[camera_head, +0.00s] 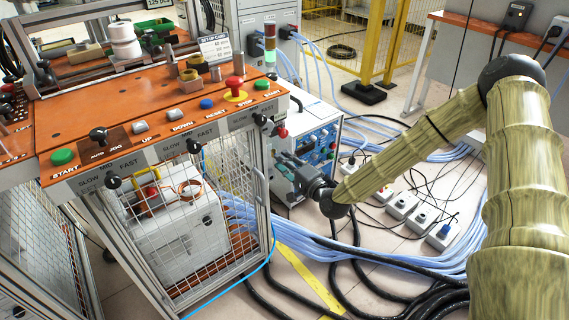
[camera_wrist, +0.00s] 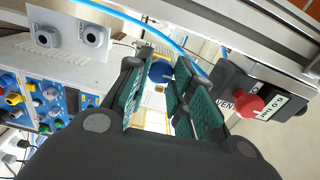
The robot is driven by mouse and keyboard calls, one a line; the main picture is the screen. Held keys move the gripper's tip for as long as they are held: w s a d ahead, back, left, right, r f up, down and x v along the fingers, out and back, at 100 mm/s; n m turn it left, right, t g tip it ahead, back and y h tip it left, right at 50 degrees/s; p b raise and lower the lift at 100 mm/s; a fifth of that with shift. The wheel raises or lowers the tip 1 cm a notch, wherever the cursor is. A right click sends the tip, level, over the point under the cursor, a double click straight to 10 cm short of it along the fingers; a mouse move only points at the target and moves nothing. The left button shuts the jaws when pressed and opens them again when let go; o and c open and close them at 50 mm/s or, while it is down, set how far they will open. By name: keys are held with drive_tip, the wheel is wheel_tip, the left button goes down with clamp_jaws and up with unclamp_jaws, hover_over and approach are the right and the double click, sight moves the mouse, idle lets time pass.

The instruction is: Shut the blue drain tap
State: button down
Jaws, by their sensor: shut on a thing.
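The blue drain tap (camera_wrist: 160,71) shows in the wrist view as a round blue knob between my fingers, with a small brass-coloured part just below it. My gripper (camera_wrist: 166,66) has its green finger pads on either side of the tap and is shut on it. In the head view my gripper (camera_head: 283,163) reaches in from the right, between the caged console and the grey cabinet. The tap cannot be made out there. How far the tap is turned cannot be told.
The grey cabinet (camera_head: 301,112) with blue control panels stands close behind my gripper. The caged console (camera_head: 190,215) is on the left. A red button (camera_wrist: 249,106) on a dark box is right of my fingers. Pale blue hoses (camera_head: 400,258) and black cables cover the floor.

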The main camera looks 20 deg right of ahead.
drive_tip(key=shift+m, duration=0.3)
drive_tip(key=c, duration=1.2)
unclamp_jaws()
drive_tip(key=v, duration=1.2)
